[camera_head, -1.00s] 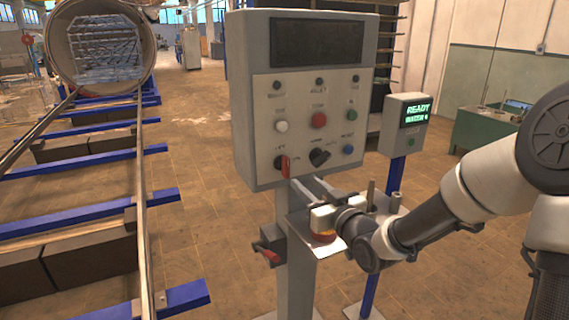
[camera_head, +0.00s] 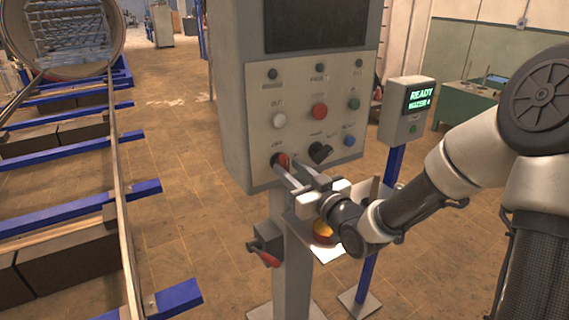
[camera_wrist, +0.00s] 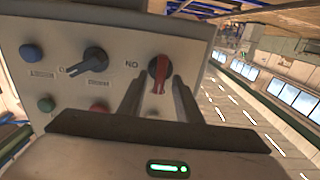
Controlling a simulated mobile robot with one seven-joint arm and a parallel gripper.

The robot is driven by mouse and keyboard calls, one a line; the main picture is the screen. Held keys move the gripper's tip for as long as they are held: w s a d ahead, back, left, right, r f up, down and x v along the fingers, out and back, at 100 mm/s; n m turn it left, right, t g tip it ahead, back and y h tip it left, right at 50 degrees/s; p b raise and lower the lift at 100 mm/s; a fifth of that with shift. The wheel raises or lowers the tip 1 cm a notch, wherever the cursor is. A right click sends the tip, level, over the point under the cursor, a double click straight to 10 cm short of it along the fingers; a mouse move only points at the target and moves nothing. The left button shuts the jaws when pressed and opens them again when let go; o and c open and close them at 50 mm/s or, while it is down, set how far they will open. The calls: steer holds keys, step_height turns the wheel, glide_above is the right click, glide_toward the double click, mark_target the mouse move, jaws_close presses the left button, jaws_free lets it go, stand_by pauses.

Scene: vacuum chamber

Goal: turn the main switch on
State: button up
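The red rotary switch (camera_head: 283,160), with ON and OFF markings beside it, is at the lower left of the grey control panel (camera_head: 237,95). In the wrist view, which is upside down, the red switch (camera_wrist: 159,70) stands upright on its dark round base. My gripper (camera_head: 286,172) is at the panel front, its fingers pointing at the switch. In the wrist view my gripper (camera_wrist: 158,86) is open, one finger on each side of the red handle. I see gaps there and cannot tell if either finger touches. The fingers partly hide the switch in the head view.
A black selector knob (camera_head: 320,152) sits right of the switch, below white (camera_head: 279,120), red (camera_head: 319,111) and green (camera_head: 353,104) buttons. A box with a red lever (camera_head: 268,258) is on the post. A small display (camera_head: 420,97) reads READY.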

steer(key=shift+w+a, duration=0.1)
steer(key=shift+w, duration=0.1)
jaws_close()
